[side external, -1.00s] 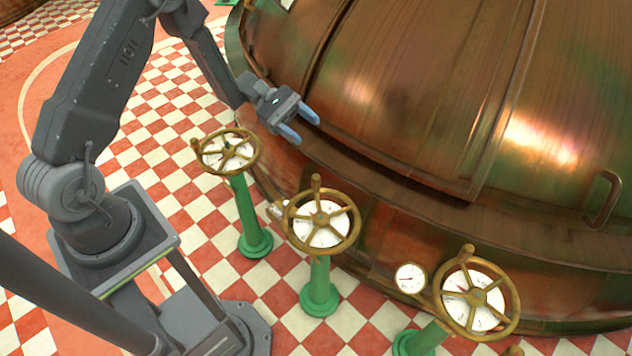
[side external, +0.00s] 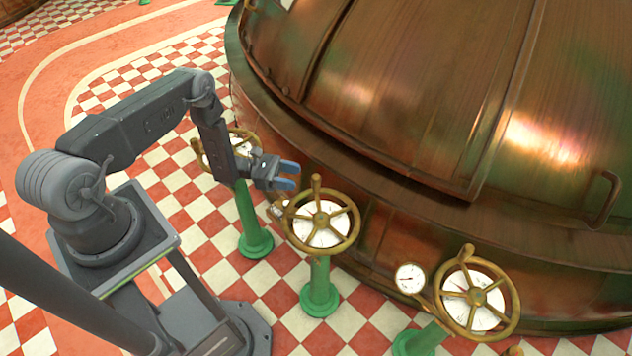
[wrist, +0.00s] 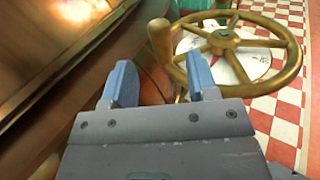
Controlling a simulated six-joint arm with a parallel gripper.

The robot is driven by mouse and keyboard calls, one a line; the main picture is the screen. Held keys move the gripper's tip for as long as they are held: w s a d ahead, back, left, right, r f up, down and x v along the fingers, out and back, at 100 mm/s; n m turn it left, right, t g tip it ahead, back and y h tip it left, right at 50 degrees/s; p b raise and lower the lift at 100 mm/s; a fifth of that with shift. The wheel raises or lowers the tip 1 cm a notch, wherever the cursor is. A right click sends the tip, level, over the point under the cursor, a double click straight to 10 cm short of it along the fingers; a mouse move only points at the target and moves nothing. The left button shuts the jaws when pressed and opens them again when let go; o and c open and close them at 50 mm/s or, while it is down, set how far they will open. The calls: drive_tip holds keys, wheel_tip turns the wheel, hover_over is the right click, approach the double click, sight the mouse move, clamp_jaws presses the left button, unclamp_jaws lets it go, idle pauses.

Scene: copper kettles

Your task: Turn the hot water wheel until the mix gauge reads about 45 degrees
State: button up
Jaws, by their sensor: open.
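Several brass handwheels with white dials beneath them stand on green posts beside the copper kettle. In the side view the middle wheel (side external: 345,237) has an upright handle knob, and my gripper (side external: 288,178) is just left of and above that knob. In the wrist view a brass wheel (wrist: 290,62) with its knob (wrist: 160,42) lies beyond my open, empty blue fingertips (wrist: 160,80). The fingers appear apart from the knob. A small round white gauge (side external: 410,279) sits left of the right wheel (side external: 512,300). I cannot tell which wheel is for hot water, and the gauge reading is too small.
The copper kettle (side external: 430,110) fills the upper right, with its rim close behind the wheels. The left wheel (side external: 254,147) is partly hidden by my arm. Checkered floor (side external: 185,205) lies open around the posts.

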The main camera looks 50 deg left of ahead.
sight(316, 182)
drive_tip(key=x, duration=0.5)
drive_tip(key=f+x, duration=0.1)
drive_tip(key=x, duration=0.1)
drive_tip(key=shift+w+d, duration=0.15)
drive_tip(key=shift+d, duration=0.1)
drive_tip(key=shift+c, duration=0.4)
clamp_jaws()
